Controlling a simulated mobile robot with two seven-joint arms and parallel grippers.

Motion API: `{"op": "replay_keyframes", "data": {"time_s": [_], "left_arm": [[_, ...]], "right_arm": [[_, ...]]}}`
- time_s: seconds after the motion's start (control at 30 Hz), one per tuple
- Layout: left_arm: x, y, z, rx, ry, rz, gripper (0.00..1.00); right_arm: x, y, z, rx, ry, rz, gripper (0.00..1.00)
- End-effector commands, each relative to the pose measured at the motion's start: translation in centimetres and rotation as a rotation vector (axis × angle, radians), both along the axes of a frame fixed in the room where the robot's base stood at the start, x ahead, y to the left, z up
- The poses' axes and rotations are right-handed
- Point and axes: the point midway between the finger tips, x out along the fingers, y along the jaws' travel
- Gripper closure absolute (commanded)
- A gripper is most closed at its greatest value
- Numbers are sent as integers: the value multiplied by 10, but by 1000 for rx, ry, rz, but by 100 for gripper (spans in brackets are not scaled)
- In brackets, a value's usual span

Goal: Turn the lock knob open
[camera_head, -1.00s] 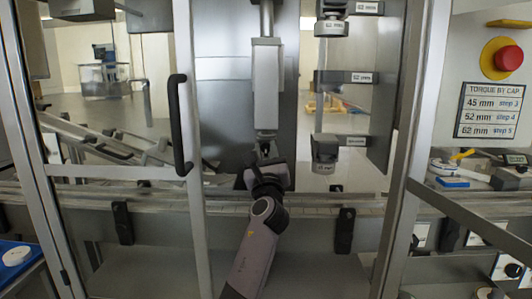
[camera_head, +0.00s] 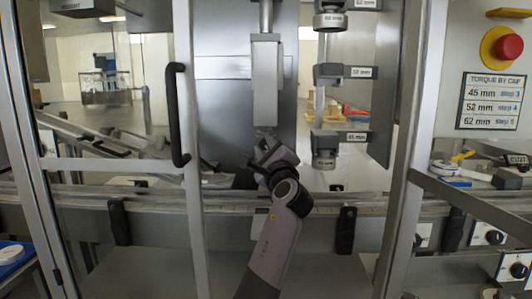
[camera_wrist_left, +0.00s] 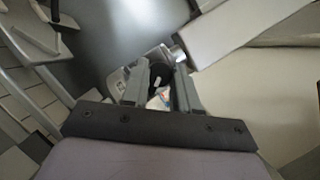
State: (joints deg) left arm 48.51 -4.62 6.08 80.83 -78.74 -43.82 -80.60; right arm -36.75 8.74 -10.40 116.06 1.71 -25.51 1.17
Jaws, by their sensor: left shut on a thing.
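My left gripper (camera_head: 266,147) reaches through the machine's open front to just below the grey vertical column (camera_head: 266,85). In the left wrist view, its two grey fingers (camera_wrist_left: 161,72) close around a small black round knob (camera_wrist_left: 160,70) with a pale mark on its face. The gripper is shut on this knob, which appears to be the lock knob. The pale mark runs at a slant. In the head view the knob is hidden behind the gripper, whose hand is tilted. My right gripper is in neither view.
A framed door with a black handle (camera_head: 178,115) stands left of my arm. Capping heads on labelled brackets (camera_head: 340,137) hang to the right. A conveyor rail (camera_head: 150,195) crosses in front. A red emergency button (camera_head: 508,46) and torque chart (camera_head: 490,100) are at the right.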

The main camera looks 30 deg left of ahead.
Motion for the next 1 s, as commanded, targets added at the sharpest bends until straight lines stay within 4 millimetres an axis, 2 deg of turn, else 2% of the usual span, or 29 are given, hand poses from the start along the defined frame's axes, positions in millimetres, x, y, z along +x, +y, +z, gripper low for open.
{"op": "replay_keyframes", "data": {"time_s": [0.6, 1.0], "left_arm": [[1, -2, 5, -499, -301, 1, 100], [1, -2, 5, -729, -442, 0, 100]], "right_arm": [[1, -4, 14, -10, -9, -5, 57], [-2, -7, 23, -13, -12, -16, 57]]}}
